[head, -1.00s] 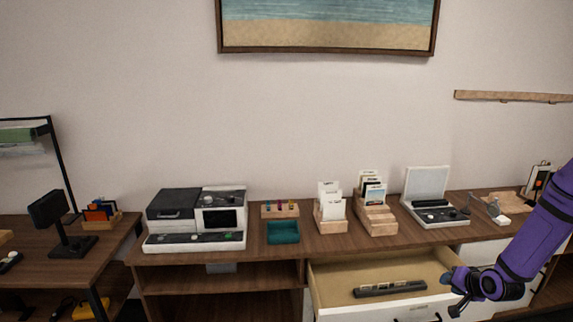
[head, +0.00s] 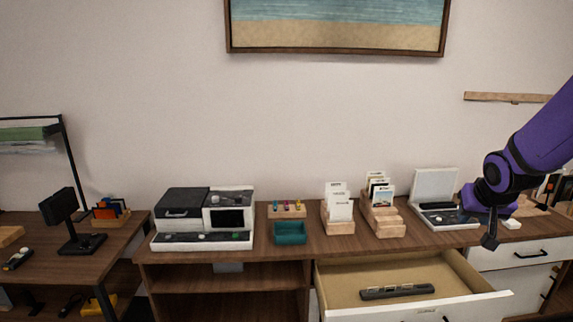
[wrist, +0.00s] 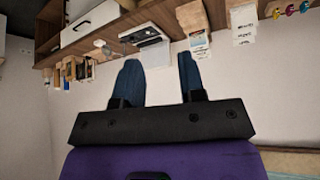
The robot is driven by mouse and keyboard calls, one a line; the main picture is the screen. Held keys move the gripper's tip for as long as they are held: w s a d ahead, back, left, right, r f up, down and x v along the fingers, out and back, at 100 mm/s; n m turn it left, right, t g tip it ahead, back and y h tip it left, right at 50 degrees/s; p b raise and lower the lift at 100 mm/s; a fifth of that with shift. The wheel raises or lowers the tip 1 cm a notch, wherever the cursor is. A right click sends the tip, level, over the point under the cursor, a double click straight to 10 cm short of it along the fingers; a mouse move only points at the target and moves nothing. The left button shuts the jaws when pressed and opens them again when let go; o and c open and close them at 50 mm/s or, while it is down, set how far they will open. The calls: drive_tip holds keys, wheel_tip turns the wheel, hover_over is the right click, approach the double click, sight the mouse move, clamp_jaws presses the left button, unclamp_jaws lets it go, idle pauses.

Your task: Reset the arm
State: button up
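My gripper (head: 489,232) hangs from the purple arm at the right of the head view, in front of the right end of the long wooden cabinet. It overlaps the open grey-white case (head: 436,200) in the picture. In the wrist view my gripper (wrist: 157,78) shows two blue fingers set wide apart with nothing between them. The wrist picture is upside down, with the cabinet top along its upper edge and bare wall behind the fingers.
A drawer (head: 440,273) stands pulled out below the cabinet top, holding a dark strip (head: 398,291). Card holders (head: 338,222), a teal tray (head: 290,234) and a black-and-white machine (head: 204,218) stand on top. A dark stand (head: 68,220) is on the left desk.

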drive_tip(key=s+a+r+n, duration=0.1)
drive_tip(key=s+a+r, duration=0.3)
drive_tip(key=s, duration=0.4)
drive_tip(key=s+a+r+n+y, duration=0.1)
drive_tip(key=s+a+r, duration=0.3)
drive_tip(key=s, duration=0.4)
drive_tip(key=s+a+r+n+g+y, duration=0.1)
drive_tip(key=s+a+r, duration=0.3)
drive_tip(key=s, duration=0.5)
drive_tip(key=shift+r, duration=0.55)
drive_tip(key=shift+a, duration=0.1)
